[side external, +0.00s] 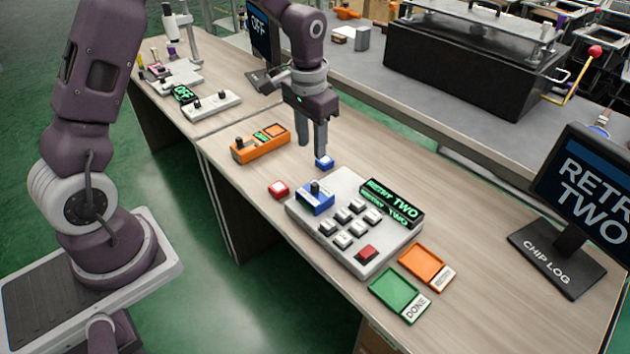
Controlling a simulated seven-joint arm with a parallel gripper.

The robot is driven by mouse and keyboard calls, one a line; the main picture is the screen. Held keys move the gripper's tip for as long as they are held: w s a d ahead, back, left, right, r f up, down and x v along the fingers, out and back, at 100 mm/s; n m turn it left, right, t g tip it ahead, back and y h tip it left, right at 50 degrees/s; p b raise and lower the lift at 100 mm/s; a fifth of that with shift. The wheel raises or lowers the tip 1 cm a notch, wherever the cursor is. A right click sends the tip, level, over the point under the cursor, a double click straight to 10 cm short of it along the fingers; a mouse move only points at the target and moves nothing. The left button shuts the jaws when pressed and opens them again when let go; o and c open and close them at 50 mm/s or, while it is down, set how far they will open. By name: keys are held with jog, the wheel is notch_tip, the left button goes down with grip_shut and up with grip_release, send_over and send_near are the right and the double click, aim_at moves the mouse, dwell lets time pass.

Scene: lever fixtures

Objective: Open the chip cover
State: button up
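A light grey console (345,262) stands on the wooden table, with a blue block-like part (317,200) at its far left corner. A dark knob stands up from this blue part; it looks like the chip cover, seated on the console, but I cannot tell for sure. My gripper (312,148) points down above the table, behind the console and apart from the blue part. Its two fingers show a gap and hold nothing visible. A small blue cube (325,162) is just below and right of the fingertips.
A red cube (279,189) lies left of the console. An orange fixture (260,144) with a knob stands behind it. Green (393,290) and orange (422,265) trays lie in front. The console display (391,204) and a monitor (583,185) read "RETRY TWO".

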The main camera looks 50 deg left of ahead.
aim_at(315, 184)
jog(key=shift+g, duration=0.4)
jog(key=f, duration=0.4)
jog(key=w+f, duration=0.1)
jog(key=f, duration=0.8)
jog(key=shift+w+a+f, duration=0.15)
jog(key=shift+w+a, duration=0.15)
jog(key=shift+a, duration=0.05)
jog(key=shift+c, duration=0.5)
grip_shut()
